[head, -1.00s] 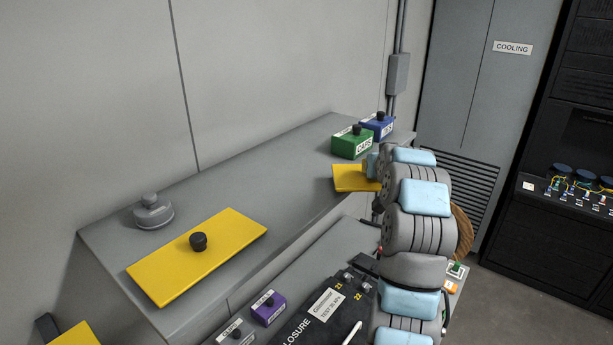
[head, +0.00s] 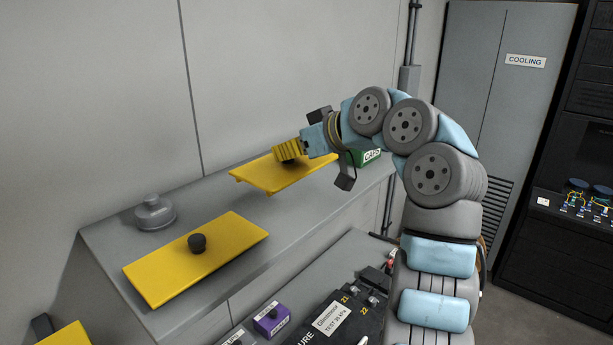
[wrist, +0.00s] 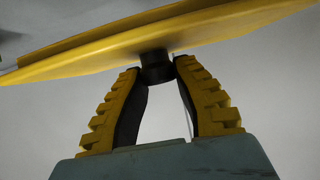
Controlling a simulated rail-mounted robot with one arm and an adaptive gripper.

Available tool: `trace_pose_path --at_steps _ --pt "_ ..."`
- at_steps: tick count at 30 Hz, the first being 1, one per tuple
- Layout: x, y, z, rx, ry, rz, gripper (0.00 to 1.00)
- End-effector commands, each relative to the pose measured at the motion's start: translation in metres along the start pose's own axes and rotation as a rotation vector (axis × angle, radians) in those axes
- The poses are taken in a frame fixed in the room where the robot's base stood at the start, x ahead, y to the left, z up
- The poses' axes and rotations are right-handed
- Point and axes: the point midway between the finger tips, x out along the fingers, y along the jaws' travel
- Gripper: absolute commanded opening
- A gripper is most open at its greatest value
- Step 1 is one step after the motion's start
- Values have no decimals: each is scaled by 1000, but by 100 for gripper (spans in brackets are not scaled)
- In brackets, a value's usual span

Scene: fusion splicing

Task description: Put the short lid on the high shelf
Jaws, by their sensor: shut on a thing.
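My gripper (head: 287,155) is shut on the black knob (wrist: 157,68) of a yellow lid (head: 268,177), also seen from below in the wrist view (wrist: 75,62). This lid looks shorter than the other one and hangs over the grey high shelf (head: 208,208). It looks slightly tilted in the wrist view. I cannot tell how large the gap to the shelf is. Another yellow lid (head: 165,268) with a black knob (head: 197,243) lies flat on the shelf, nearer the front left.
A grey knobbed weight (head: 155,212) stands on the shelf at the back left. A green box (head: 369,157) is partly hidden behind my arm. A lower surface holds a purple box (head: 271,319) and a dark enclosure (head: 335,318). Another yellow piece (head: 65,336) shows at bottom left.

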Motion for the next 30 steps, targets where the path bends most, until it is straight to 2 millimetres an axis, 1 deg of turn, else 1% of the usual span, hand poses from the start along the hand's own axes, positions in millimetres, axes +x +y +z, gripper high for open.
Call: trace_pose_path --at_steps 3,15,20,26,30 --pt "8 16 2 4 1 1 0" --pt "30 53 10 2 0 1 0" --pt "46 70 27 6 0 3 0" --pt "59 83 40 5 1 3 0" --pt "66 89 44 4 1 -1 0"
